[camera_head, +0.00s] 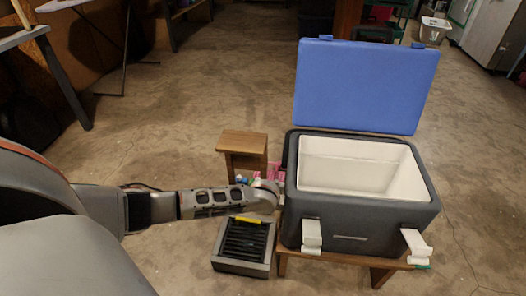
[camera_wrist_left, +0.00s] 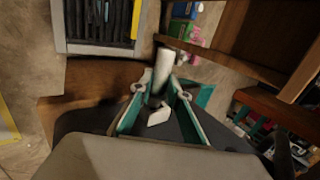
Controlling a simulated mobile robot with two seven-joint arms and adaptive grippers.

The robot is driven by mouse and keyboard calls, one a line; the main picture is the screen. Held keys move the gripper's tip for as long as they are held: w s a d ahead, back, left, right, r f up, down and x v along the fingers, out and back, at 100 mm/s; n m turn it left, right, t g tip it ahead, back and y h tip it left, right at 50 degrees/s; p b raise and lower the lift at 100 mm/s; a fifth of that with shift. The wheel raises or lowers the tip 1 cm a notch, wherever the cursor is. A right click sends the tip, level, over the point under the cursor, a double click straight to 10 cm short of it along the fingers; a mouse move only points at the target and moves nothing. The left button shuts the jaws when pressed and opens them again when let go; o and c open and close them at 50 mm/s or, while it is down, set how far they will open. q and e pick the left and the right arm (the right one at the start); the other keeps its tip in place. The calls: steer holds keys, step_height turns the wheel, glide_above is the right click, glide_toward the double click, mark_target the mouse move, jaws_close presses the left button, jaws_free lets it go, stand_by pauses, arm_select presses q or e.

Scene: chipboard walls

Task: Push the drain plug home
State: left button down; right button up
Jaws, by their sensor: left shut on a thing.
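The dark grey cooler (camera_head: 360,225) has a white inside and stands with its blue lid (camera_head: 365,85) open. My left gripper (camera_head: 272,190) is at the cooler's left side, low down; its fingertips are hard to make out in the head view. In the left wrist view my left gripper (camera_wrist_left: 162,92), with teal-edged fingers, is shut on a white, rod-like drain plug (camera_wrist_left: 164,66). A small white piece (camera_wrist_left: 158,117) shows between the fingers, nearer the camera. I cannot tell whether the plug is seated in the cooler's wall. My right gripper is in neither view.
The cooler stands on a low wooden bench (camera_head: 345,260). A grey box with dark slats (camera_head: 242,262) is on the floor below my left arm. A small wooden stool (camera_head: 243,142) and small coloured items are close behind the gripper. The floor behind is mostly clear.

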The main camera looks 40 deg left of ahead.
arm_select(q)
steer(key=shift+w+d, duration=0.5)
steer(key=shift+d, duration=0.3)
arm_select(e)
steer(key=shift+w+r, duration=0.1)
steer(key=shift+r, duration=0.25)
arm_select(q)
steer(key=shift+r, duration=0.1)
steer(key=shift+d+p, duration=0.1)
steer(key=shift+p, duration=0.3)
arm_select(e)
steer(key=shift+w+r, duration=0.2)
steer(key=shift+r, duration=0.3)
arm_select(q)
steer(key=c, duration=1.8)
jaws_free()
steer(key=shift+d, duration=0.1)
steer(key=shift+c, duration=0.2)
